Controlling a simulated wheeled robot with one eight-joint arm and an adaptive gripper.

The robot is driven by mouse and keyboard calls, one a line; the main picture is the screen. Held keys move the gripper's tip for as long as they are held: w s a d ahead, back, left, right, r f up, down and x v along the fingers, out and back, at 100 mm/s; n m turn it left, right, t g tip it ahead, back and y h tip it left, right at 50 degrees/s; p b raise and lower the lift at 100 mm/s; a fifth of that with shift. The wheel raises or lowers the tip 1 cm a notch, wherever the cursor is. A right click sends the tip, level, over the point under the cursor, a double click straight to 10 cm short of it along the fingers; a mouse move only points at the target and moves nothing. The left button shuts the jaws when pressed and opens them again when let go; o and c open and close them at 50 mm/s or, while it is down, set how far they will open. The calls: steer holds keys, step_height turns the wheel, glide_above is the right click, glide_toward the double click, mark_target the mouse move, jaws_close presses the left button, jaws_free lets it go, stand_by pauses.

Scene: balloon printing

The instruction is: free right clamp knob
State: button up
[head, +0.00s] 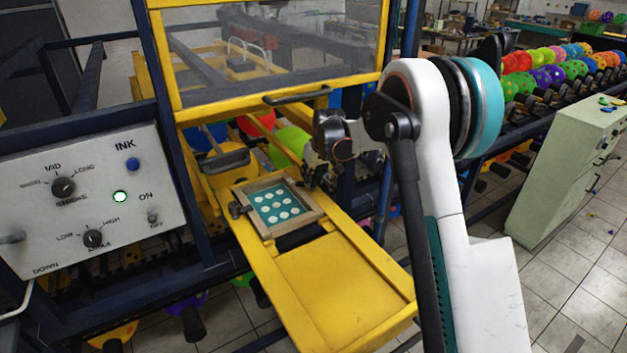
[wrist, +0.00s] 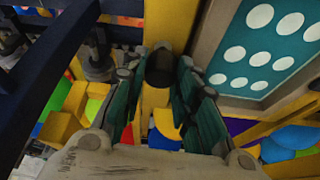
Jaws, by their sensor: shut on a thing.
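The printing screen (head: 280,207), a teal panel with white dots in a wooden frame (head: 295,226), lies on the yellow carriage (head: 340,290) in the head view. My gripper (head: 315,180) is at the frame's right side. In the wrist view its green-padded fingers (wrist: 160,85) are closed on either side of a dark round knob (wrist: 160,66), the right clamp knob, beside the screen frame (wrist: 208,45). My gripper mostly hides this knob in the head view. The left clamp knob (head: 237,210) shows at the frame's left side.
A grey control panel (head: 90,200) with a lit green button stands at the left. A yellow-framed clear guard (head: 270,50) with a dark handle rises behind the screen. Dark blue machine posts stand close by my arm. Balloons (head: 290,140) hang beneath the carriage.

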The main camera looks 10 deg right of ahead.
steer(key=m+h+b, duration=0.1)
steer(key=m, duration=0.1)
steer(key=m+h, duration=0.1)
steer(key=m, duration=0.2)
steer(key=shift+a+f+m+b, duration=0.1)
steer(key=shift+a+m+b, duration=0.1)
steer(key=shift+m+b, duration=0.15)
steer(key=shift+m+g+h+b, duration=0.5)
steer(key=shift+m+h, duration=0.4)
steer(key=shift+m, duration=1.25)
steer(key=o, duration=1.1)
steer(key=shift+c, duration=0.2)
